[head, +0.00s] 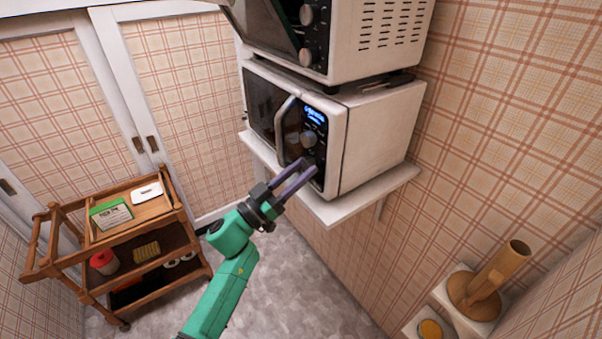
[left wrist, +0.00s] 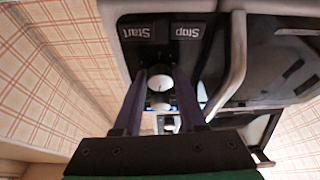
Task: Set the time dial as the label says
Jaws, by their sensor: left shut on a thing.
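The white microwave (head: 365,125) stands on a wall shelf, with a dark control panel and a lit blue display (head: 314,115). A round silver dial (head: 308,139) shows below the display. My left gripper (head: 300,172) reaches the lower panel. In the left wrist view, its two purple fingers (left wrist: 163,85) stand either side of a pale round dial (left wrist: 159,80), shut on it. That view is upside down, with the Start button (left wrist: 139,32) and Stop button (left wrist: 187,31) near the dial. A green-and-white card (head: 111,214) lies on the trolley; its writing is too small to read. My right gripper is out of view.
The curved door handle (head: 283,130) is close to my left gripper. Another oven (head: 375,35) sits on top, its door open. The wooden trolley (head: 150,210) stands at left with several items. A brown object with a tube (head: 490,280) is at lower right.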

